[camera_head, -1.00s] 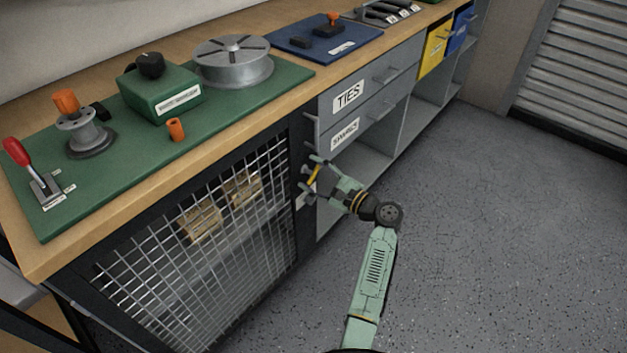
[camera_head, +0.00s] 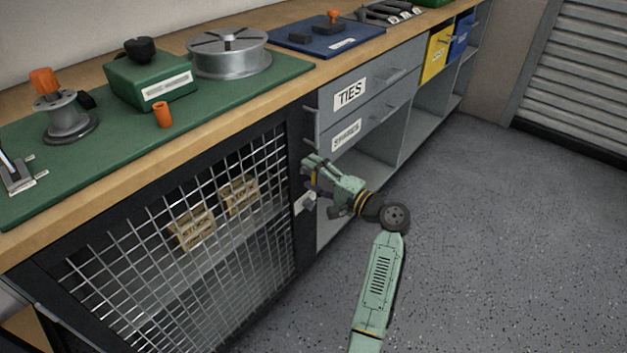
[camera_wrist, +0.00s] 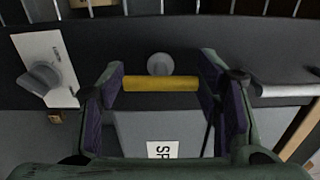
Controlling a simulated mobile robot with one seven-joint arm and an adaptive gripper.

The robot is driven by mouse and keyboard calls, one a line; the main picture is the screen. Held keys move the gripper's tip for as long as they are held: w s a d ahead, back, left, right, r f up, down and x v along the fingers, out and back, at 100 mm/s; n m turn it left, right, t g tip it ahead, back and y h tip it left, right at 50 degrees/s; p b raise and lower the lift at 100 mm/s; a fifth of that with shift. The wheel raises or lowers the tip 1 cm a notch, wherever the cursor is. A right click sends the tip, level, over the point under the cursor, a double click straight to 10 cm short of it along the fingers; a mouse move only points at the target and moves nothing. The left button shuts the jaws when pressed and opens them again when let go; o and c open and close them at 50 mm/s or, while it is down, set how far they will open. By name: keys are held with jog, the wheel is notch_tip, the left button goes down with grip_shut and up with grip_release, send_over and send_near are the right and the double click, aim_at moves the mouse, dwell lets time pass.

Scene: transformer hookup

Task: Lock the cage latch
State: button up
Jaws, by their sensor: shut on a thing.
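The cage door (camera_head: 262,272), a wire mesh in a black frame, stands closed or nearly so under the bench. My gripper (camera_head: 308,174) is at its right edge. In the wrist view my gripper (camera_wrist: 160,88) is shut on a yellow bar (camera_wrist: 160,86), the latch handle, which spans between the two fingers. A round grey knob (camera_wrist: 159,63) sits just behind the bar. A pale plate (camera_wrist: 46,68) with a grey lug is left of the fingers; it also shows below my gripper in the head view (camera_head: 304,202). The fingers mostly hide the handle in the head view.
Grey drawers labelled TIES (camera_head: 349,94) and a second drawer (camera_head: 347,136) are just right of the cage, with handles sticking out. The wooden bench top (camera_head: 160,152) overhangs above. Labelled crates (camera_head: 192,230) stand inside the cage. The floor at right is clear.

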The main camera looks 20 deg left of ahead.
jog(key=shift+r+n, duration=0.15)
jog(key=shift+n, duration=0.15)
jog(key=o, duration=1.2)
